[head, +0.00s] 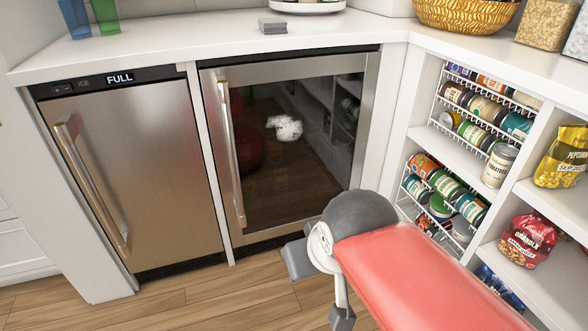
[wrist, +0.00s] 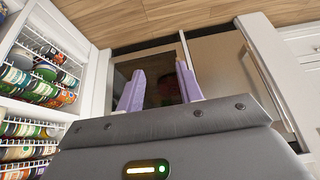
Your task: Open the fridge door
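The fridge (head: 300,150) is the right of two under-counter units, with a dark glass door in a steel frame. The door is shut. Its long vertical handle (head: 231,155) runs down the left side of the door. My gripper shows in the wrist view (wrist: 160,88), with two pale purple fingers apart and nothing seen between them. The fingers point toward the glass door, which lies behind them. In the head view the wrist is in front of the door's lower right, right of the handle; the fingertips are not clear there. I cannot tell whether a finger touches anything.
A steel ice maker (head: 140,175) with its own handle (head: 92,185) stands left of the fridge. Open shelves with cans (head: 480,105) and snack bags (head: 527,240) stand to the right. The counter (head: 200,40) runs above. Bare wooden floor (head: 215,300) lies in front.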

